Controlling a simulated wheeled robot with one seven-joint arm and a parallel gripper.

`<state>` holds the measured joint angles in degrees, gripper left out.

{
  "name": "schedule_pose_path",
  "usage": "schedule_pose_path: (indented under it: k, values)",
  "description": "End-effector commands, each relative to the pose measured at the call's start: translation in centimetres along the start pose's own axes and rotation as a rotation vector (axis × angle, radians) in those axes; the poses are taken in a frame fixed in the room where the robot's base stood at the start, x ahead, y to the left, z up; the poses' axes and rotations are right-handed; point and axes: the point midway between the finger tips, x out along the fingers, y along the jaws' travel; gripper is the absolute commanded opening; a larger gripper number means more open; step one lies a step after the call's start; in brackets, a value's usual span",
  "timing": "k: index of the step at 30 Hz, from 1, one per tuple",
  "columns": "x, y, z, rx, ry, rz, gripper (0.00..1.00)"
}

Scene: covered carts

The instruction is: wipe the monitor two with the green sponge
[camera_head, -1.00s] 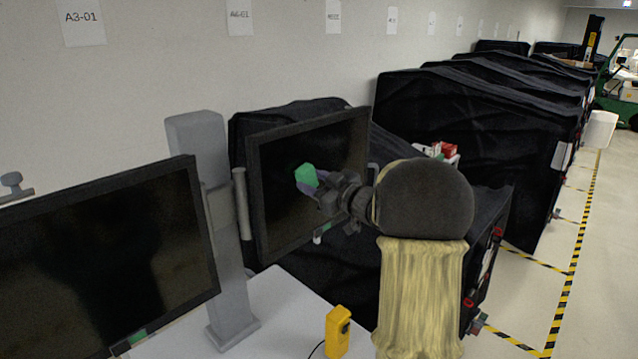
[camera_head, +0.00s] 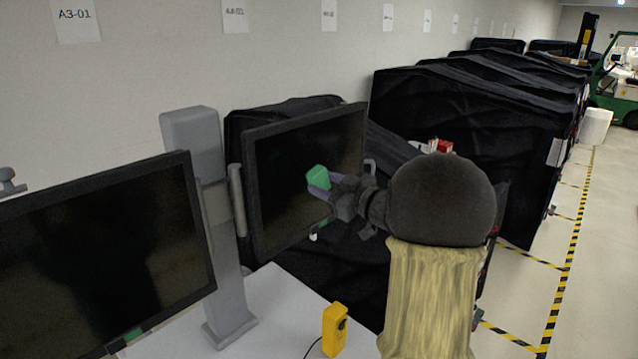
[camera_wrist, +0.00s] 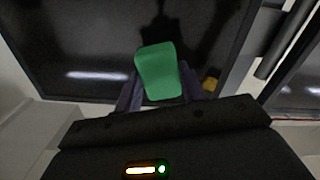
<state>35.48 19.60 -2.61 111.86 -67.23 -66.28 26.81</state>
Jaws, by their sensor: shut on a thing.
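The green sponge (camera_head: 318,178) is held between the fingers of my gripper (camera_head: 320,190). In the wrist view the sponge (camera_wrist: 158,72) stands out beyond the two purple fingers of my gripper (camera_wrist: 158,92). Two dark monitors hang on a grey stand. The right monitor (camera_head: 285,165) has the sponge in front of its screen, and its screen (camera_wrist: 90,45) fills much of the wrist view. Whether the sponge touches the screen cannot be told. The left monitor (camera_head: 100,250) is at the left, away from my gripper. No number shows on either monitor.
The grey stand (camera_head: 222,270) rises from a white table (camera_head: 275,300) between the monitors. A yellow handheld device (camera_head: 335,328) with a cable is on the table. Black-covered carts (camera_head: 460,130) stand behind and to the right. The floor at far right is open.

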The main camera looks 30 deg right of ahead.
Motion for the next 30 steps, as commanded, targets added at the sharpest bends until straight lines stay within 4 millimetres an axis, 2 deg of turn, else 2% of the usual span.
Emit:
schedule_pose_path:
  k: [3,14,24,30]
  values:
    - [-0.8,0.0,0.0,0.000,0.001,0.001,0.17]
    - [-1.0,0.0,0.0,0.000,0.000,0.001,0.17]
    - [-3.5,0.0,0.1,0.000,-0.001,0.002,0.17]
    - [-3.8,0.0,0.0,0.000,0.001,0.000,0.17]
